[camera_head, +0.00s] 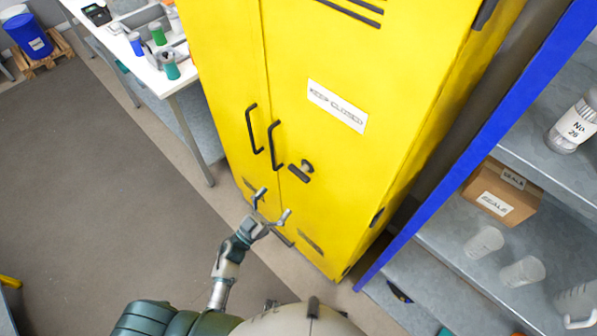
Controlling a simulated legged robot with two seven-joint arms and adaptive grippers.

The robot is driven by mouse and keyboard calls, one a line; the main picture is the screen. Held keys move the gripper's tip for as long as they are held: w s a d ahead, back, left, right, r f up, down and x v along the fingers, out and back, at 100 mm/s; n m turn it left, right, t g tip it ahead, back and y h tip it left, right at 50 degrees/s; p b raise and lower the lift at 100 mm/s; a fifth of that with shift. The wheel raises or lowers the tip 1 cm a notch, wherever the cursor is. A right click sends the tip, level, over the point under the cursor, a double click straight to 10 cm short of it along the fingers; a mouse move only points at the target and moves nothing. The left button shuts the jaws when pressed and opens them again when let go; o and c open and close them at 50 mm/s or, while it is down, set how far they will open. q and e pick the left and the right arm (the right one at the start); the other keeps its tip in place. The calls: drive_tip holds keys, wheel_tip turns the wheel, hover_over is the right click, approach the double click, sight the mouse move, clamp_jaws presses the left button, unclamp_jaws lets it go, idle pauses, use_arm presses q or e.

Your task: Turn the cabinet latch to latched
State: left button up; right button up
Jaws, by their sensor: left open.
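The yellow cabinet (225,75) stands in front of me with both doors closed. Its dark latch (301,171) sits on the right door, to the right of two black door handles (274,146). The latch lever slants, with its lower-right end near a round knob. My left gripper (273,203) is open and empty. It appears below and left of the latch in the picture, apart from it, in front of the lower doors. My right gripper is not in view.
A blue-edged shelf rack (440,155) stands on the right, with a cardboard box (503,190) and several containers. A white bench (150,77) with bottles is at the upper left. The grey floor (80,190) on the left is clear.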

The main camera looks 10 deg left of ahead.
sight(299, 172)
use_arm(q)
drive_tip(key=p+x, duration=0.1)
drive_tip(key=x, duration=1)
drive_tip(key=shift+f, duration=0.15)
drive_tip(key=shift+c, duration=0.3)
drive_tip(key=c, duration=0.9)
drive_tip(key=shift+o, duration=0.2)
